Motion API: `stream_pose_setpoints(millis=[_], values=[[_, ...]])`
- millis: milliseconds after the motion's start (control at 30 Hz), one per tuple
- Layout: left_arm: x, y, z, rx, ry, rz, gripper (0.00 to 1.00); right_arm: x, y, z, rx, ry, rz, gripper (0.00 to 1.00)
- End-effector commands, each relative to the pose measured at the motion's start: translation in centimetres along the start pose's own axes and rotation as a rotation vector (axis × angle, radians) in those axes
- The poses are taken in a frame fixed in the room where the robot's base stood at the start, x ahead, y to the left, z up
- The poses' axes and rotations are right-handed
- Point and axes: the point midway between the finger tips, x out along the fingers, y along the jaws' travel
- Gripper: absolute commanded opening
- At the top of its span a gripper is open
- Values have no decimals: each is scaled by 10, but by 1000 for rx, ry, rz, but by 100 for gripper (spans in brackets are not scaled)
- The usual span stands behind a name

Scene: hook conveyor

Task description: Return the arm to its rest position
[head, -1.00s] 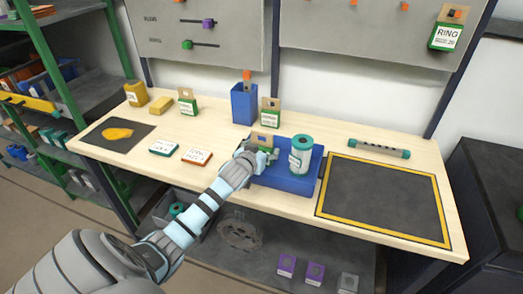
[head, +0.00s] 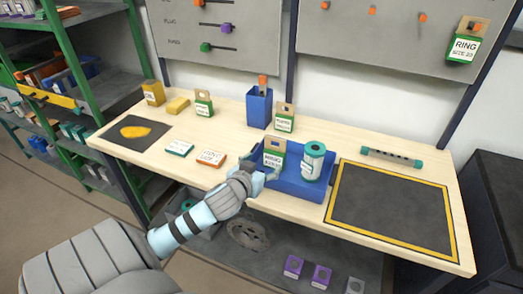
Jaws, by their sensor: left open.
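My left arm reaches in from the lower left over the front edge of the workbench. My left gripper (head: 264,178) is at the left front of the blue tray (head: 292,188), open, its fingers partly hidden by the wrist. A green-and-tan tagged packet (head: 274,153) stands in the tray just beyond the gripper; I cannot tell whether they touch. A white and teal cylinder (head: 313,161) stands upright in the tray to the right. My right gripper does not show.
A blue bin (head: 259,108) and another packet (head: 284,118) stand behind the tray. Flat boxes (head: 211,159) lie to the left. A yellow-edged dark mat (head: 392,211) is clear on the right. Hook panels (head: 375,40) rise behind. Shelving (head: 70,90) stands left.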

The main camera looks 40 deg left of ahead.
Motion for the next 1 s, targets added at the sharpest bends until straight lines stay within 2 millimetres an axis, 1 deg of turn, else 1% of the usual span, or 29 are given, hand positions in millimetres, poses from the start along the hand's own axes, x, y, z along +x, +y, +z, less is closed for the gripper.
stream_pose_setpoints(millis=[267, 333, 367, 467, 500, 533, 567, 600, 667, 700, 767, 800, 867, 900, 967, 1000], values=[[0, 0, 0, 0, 0, 0, 68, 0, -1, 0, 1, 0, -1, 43], [-1, 1, 4, 3, -9, 0, 68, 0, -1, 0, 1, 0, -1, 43], [-3, 2, 8, 8, -21, -1, 68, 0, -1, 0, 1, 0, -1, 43], [-19, 10, 45, 46, -120, -6, 68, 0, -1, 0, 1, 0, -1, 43], [-30, 14, 65, 71, -179, -5, 68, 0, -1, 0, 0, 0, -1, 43], [-39, 18, 81, 91, -227, -3, 68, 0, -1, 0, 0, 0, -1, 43], [-50, 21, 96, 114, -276, 1, 68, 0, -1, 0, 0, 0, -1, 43], [-65, 26, 117, 144, -343, 10, 68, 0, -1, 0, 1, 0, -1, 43], [-89, 33, 145, 187, -440, 31, 68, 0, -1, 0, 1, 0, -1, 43], [-105, 36, 161, 214, -500, 46, 68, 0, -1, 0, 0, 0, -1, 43], [-129, 43, 182, 253, -584, 76, 68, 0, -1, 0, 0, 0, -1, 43], [-145, 46, 194, 277, -637, 98, 68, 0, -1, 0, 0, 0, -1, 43], [-169, 52, 210, 310, -714, 135, 68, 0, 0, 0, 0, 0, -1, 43], [-186, 56, 220, 332, -764, 163, 68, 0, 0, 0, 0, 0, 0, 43], [-212, 61, 233, 363, -836, 208, 68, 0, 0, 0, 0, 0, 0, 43], [-202, 61, 248, 370, -851, 207, 68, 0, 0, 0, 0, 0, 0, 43]])
